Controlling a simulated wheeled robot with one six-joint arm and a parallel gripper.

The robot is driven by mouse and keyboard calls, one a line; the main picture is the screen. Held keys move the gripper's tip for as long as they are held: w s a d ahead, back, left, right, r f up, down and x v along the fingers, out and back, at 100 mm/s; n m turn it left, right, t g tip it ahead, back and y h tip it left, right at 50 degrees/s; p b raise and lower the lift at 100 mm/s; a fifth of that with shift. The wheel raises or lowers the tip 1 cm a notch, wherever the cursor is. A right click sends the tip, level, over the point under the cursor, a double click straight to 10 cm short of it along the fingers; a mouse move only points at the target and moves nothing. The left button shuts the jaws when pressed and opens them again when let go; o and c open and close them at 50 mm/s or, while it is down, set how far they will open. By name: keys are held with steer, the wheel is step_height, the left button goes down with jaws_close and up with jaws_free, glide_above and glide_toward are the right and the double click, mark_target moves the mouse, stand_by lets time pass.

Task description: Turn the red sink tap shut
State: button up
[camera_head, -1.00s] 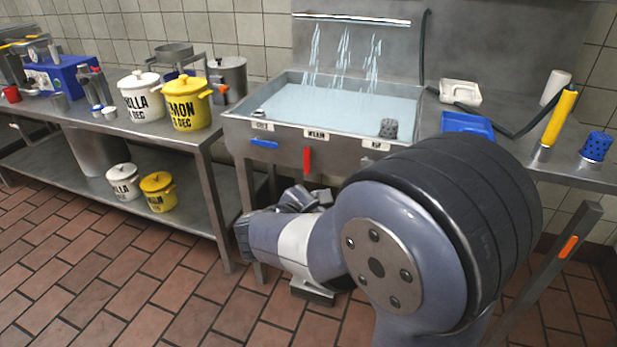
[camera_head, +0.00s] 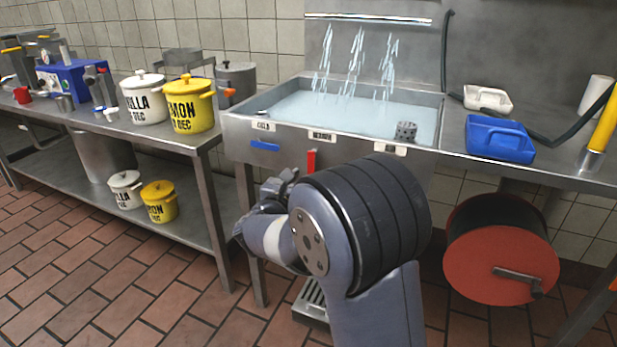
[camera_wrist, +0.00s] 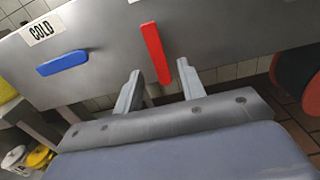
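The red tap handle (camera_head: 311,160) hangs upright, pointing down, on the front of the steel sink (camera_head: 345,141). In the wrist view the red handle (camera_wrist: 153,50) is ahead of my gripper, and its lower end appears between the two fingertips. My gripper (camera_wrist: 159,68) is open and empty. I cannot tell whether it touches the handle. In the head view my gripper (camera_head: 281,183) is low and just left of the handle, partly hidden by my arm. The blue tap handle (camera_head: 265,146) lies level under the COLD label. Water streams (camera_head: 355,60) fall into the sink.
A red hose reel (camera_head: 490,260) is under the counter at right. A blue tub (camera_head: 499,139) and a white tub (camera_head: 487,98) stand on the right counter. A steel table (camera_head: 200,140) with lidded pots is close on the left. Tiled floor is open at front left.

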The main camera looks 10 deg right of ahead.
mark_target(310, 170)
steer(key=shift+x, duration=1.55)
jaws_close()
